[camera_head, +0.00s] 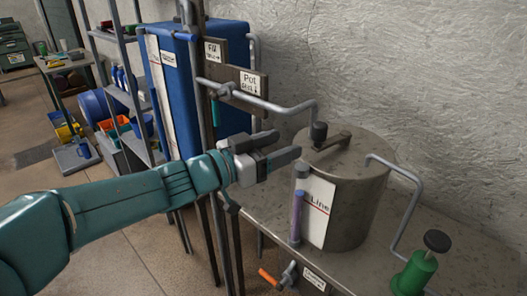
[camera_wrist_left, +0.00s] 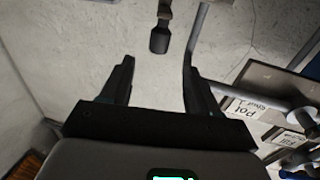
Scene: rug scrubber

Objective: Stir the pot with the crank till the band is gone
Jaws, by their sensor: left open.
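The grey metal pot (camera_head: 362,205) stands on the bench beside the wall. Its crank (camera_head: 333,142) lies across the lid as a flat bar with an upright dark knob (camera_head: 318,131) at its near left end. The knob also shows in the left wrist view (camera_wrist_left: 159,40), just beyond the fingertips and between their lines. My left gripper (camera_head: 287,145) is open and empty, just left of the knob and apart from it; its fingers show in the wrist view (camera_wrist_left: 158,62). A sight tube (camera_head: 297,215) with purple in it stands before the pot's "Line" plate (camera_head: 318,208). My right gripper is not in view.
A grey pipe (camera_head: 265,103) runs from the signed post to above the lid, close to my fingers. A bent pipe (camera_head: 415,190) and a green bottle-like thing (camera_head: 415,272) stand right of the pot. A blue tank (camera_head: 220,85) stands behind left.

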